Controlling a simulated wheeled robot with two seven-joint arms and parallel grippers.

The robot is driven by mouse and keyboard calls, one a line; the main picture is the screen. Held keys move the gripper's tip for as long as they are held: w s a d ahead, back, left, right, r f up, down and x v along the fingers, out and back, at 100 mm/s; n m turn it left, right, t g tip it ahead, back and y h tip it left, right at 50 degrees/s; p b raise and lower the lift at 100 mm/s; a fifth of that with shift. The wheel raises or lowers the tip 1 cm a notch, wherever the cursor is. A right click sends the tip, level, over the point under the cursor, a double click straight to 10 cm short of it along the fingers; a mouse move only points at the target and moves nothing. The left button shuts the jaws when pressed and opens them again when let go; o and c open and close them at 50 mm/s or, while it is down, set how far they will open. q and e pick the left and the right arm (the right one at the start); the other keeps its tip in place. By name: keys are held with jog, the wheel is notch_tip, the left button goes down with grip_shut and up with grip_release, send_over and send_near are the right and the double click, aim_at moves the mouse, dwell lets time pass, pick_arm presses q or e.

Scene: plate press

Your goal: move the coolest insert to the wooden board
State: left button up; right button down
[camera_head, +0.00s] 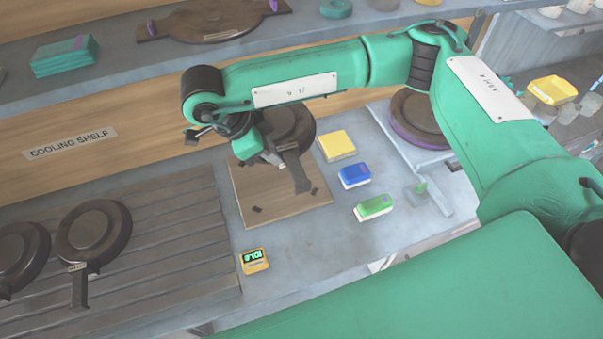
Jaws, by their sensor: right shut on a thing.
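A dark round insert (291,128) with a handle hangs over or rests on the far right part of the wooden board (252,197); I cannot tell whether it touches the board. My right gripper (262,150) is at the insert's left side and shut on it; its fingertips are partly hidden. Two more dark round inserts, one at the far left (18,248) and one beside it (92,232), lie on the slatted cooling shelf (165,262). My left gripper is not in view.
A yellow meter (254,261) lies in front of the board. Right of the board are a yellow block (336,145), a blue brush (354,176) and a green brush (373,207). Another dark round plate (414,112) sits on the press at the right, behind my arm.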

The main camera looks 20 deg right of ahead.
notch_tip(320, 180, down, 19)
jog(key=p, duration=0.4)
jog(key=shift+s+a+f+p, duration=0.1)
jog(key=shift+f+p, duration=0.1)
jog(key=shift+p, duration=0.1)
jog(key=shift+f, duration=0.2)
jog(key=shift+f+b, duration=0.1)
jog(key=shift+b, duration=0.2)
jog(key=c, duration=1.4)
grip_release()
